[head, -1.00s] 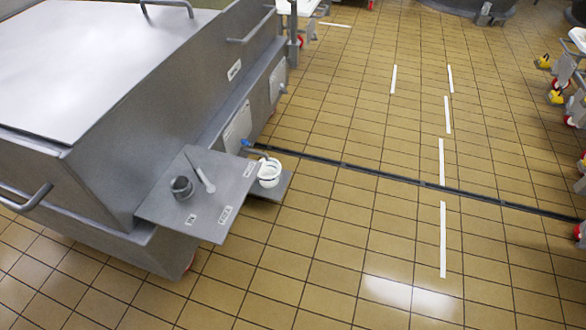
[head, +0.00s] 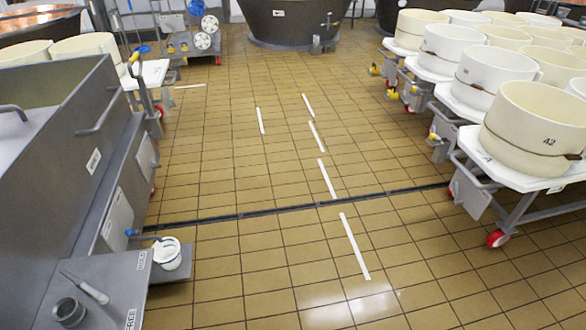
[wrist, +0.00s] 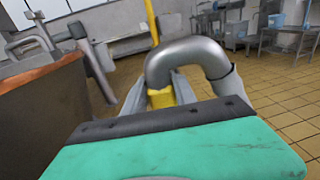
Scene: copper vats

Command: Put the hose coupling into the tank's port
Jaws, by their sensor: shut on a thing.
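In the wrist view, my gripper (wrist: 180,92) shows as grey fingers on both sides of a bent grey metal pipe piece, which I take as the hose coupling (wrist: 187,50). It is shut on this piece. A yellow part (wrist: 160,97) shows at the lower left end of the bend. A green block with a dark edge fills the bottom and hides what lies below. In the head view, a grey steel tank (head: 75,125) stands at the left, with a blue-handled fitting (head: 132,232) low on its side. I cannot make out an open port. My gripper is outside the head view.
Carts with white tubs (head: 530,120) line the right. A drain channel (head: 300,207) crosses the clear tiled floor.

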